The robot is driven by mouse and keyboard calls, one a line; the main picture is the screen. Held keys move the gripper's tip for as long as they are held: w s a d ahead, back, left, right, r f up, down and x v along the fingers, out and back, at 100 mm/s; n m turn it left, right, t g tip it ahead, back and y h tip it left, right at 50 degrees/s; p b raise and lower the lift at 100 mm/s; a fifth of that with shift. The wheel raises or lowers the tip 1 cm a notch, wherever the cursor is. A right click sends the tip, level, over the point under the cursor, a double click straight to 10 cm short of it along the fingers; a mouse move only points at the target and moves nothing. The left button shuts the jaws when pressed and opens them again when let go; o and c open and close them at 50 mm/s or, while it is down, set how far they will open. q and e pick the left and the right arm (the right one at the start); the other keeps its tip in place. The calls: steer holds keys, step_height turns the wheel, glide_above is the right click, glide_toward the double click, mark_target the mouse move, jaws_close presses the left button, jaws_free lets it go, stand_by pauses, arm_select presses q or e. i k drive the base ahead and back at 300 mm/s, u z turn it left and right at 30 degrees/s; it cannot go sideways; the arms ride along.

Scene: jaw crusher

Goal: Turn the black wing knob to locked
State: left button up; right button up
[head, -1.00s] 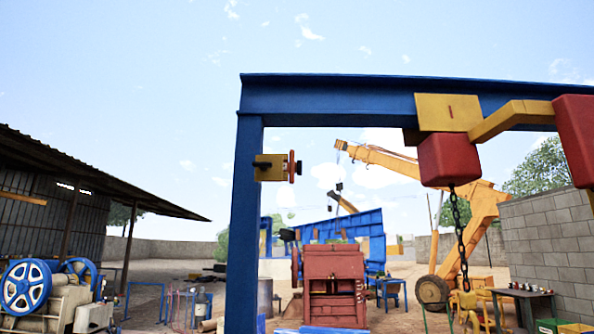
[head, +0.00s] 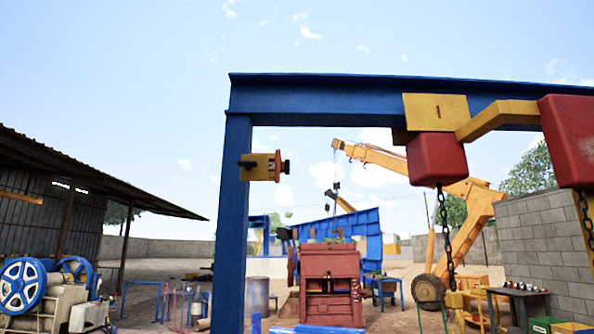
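A yellow box (head: 262,167) is fixed to the upper part of the blue post (head: 235,215) in the head view. A small black piece (head: 246,164) shows on its left side and looks like the black wing knob; it is too small to tell how it is turned. An orange-red round part (head: 278,166) with a dark tip is on the box's right side. Neither of my grippers is in view.
A blue beam (head: 330,97) runs right from the post. Red blocks hang below it, one (head: 436,159) with a chain (head: 446,235). A red crusher (head: 330,280) and a yellow crane (head: 465,215) stand behind.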

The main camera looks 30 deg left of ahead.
mark_target(248, 166)
steer(key=k, duration=0.6)
steer(key=u, duration=0.95)
steer(key=i, duration=0.5)
steer(key=z, duration=0.05)
